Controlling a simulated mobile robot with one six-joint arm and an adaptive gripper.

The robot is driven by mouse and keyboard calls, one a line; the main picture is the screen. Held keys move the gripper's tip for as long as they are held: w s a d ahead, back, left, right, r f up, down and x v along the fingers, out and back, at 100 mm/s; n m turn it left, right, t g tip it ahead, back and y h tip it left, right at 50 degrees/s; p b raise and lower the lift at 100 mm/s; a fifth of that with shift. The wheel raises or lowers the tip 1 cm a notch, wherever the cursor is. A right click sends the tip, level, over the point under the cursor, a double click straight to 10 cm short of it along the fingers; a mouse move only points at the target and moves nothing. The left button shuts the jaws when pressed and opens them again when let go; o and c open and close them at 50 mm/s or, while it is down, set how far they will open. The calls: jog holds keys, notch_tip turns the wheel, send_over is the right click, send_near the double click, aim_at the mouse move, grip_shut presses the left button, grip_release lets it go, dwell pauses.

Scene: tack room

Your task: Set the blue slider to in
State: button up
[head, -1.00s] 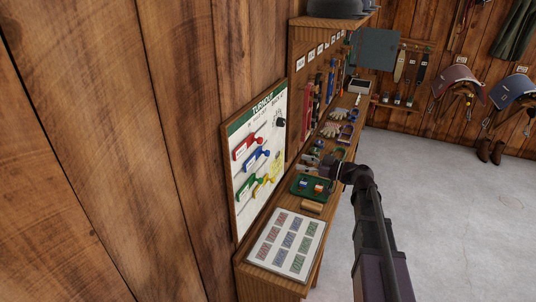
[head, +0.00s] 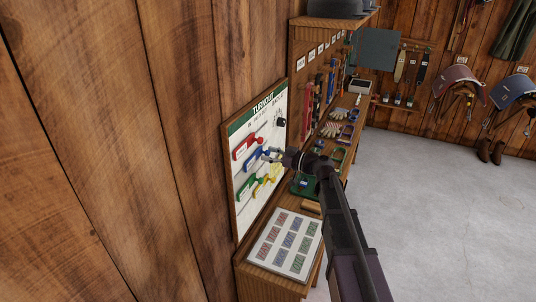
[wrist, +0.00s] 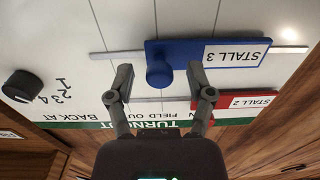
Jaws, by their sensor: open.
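The blue slider (head: 253,160), labelled STALL 3, sits on its rail on the white turnout board (head: 249,213). In the wrist view the board appears upside down. There the blue slider (wrist: 195,52) has a round blue knob (wrist: 159,74) near the middle of three thin vertical lines. My gripper (wrist: 160,84) is open, its two fingers on either side of the knob with gaps showing. In the head view my gripper (head: 273,156) reaches the board from the right and partly hides the knob area.
The red slider (head: 244,148) is above the blue one, and green (head: 247,189) and yellow (head: 268,183) sliders are below. A black dial (head: 280,121) is at the upper right. A bench with a card sheet (head: 286,241) and a green tray (head: 303,186) lies beneath my arm.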

aim_at(253, 160)
jog(key=shift+w+a, duration=0.15)
jog(key=shift+a, duration=0.2)
grip_shut()
jog(key=s, duration=0.2)
jog(key=s+a, duration=0.2)
jog(key=s, duration=0.1)
jog(key=shift+s, duration=0.35)
grip_release()
